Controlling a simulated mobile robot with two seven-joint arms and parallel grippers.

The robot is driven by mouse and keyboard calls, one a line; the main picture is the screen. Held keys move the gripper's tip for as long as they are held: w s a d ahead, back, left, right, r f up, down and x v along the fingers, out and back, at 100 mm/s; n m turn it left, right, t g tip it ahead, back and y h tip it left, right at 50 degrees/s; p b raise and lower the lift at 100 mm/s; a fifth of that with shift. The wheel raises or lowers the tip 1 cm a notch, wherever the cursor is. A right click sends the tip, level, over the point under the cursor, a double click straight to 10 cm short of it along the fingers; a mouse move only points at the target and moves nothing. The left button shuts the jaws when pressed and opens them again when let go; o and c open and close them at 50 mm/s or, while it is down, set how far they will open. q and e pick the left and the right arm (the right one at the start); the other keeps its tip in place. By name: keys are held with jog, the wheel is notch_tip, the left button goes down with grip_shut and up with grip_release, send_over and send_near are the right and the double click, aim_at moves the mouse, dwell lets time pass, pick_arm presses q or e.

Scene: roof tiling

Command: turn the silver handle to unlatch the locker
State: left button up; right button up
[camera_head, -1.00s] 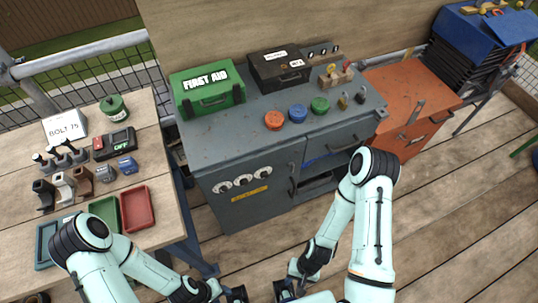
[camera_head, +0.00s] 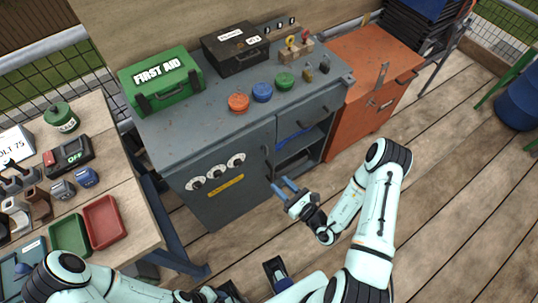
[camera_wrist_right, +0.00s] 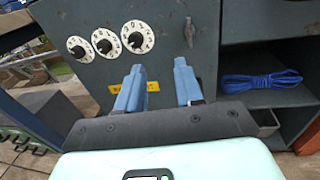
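The locker is a grey metal cabinet (camera_head: 205,212) with a closed door carrying three white dials (camera_head: 215,172) and a yellow label. A small upright handle (camera_head: 267,165) is at the door's right edge; it looks dark grey here. It also shows in the right wrist view (camera_wrist_right: 190,32), just above and beyond the right-hand finger. My right gripper (camera_head: 282,187) is open and empty, its blue fingers pointing at the door and apart from the handle. In the right wrist view the fingers (camera_wrist_right: 160,75) stand wide apart. My left gripper (camera_head: 230,293) is low at the bottom edge, partly cut off.
Right of the door are a drawer and an open shelf with a blue rope (camera_wrist_right: 262,80). A first aid box (camera_head: 162,82), a black case (camera_head: 236,50) and coloured lids stand on top. A wooden table (camera_head: 120,180) is at left, an orange cabinet (camera_head: 365,95) at right.

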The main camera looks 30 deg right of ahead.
aim_at(267, 151)
jog(key=w+h, duration=0.1)
jog(key=w, duration=0.3)
jog(key=w+d+m+h, duration=0.1)
jog(key=w, duration=0.4)
jog(key=w+d, duration=0.1)
jog(key=w, duration=0.3)
jog(key=shift+w+d+t+h, duration=0.1)
jog(key=shift+w+t+h, duration=0.2)
jog(key=shift+h, duration=0.1)
jog(key=shift+c, duration=0.3)
grip_shut()
